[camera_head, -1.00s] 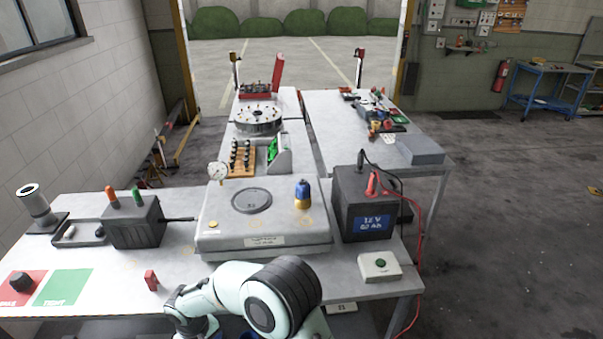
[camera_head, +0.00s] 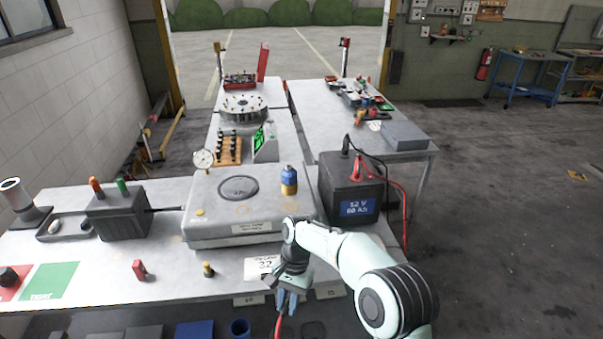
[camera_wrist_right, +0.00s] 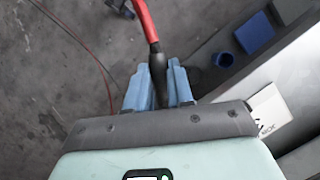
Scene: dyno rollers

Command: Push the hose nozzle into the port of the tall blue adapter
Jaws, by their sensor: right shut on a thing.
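My right gripper (camera_head: 287,300) hangs over the front edge of the near bench, its blue fingers pointing down. In the right wrist view the right gripper (camera_wrist_right: 160,88) is shut on the dark nozzle (camera_wrist_right: 158,70) of a red hose (camera_wrist_right: 147,22). The red hose (camera_head: 279,325) also shows below the fingers in the head view; the nozzle is mostly hidden there. A blue adapter with a brass-coloured lower part (camera_head: 289,177) stands upright on the grey box, behind the gripper and apart from it. I cannot make out its port. My left gripper is out of view.
The grey box (camera_head: 225,222) and a black 12 V battery (camera_head: 352,195) with cables stand behind my right arm. A small brass piece (camera_head: 208,269) and a red piece (camera_head: 140,270) lie on the front left.

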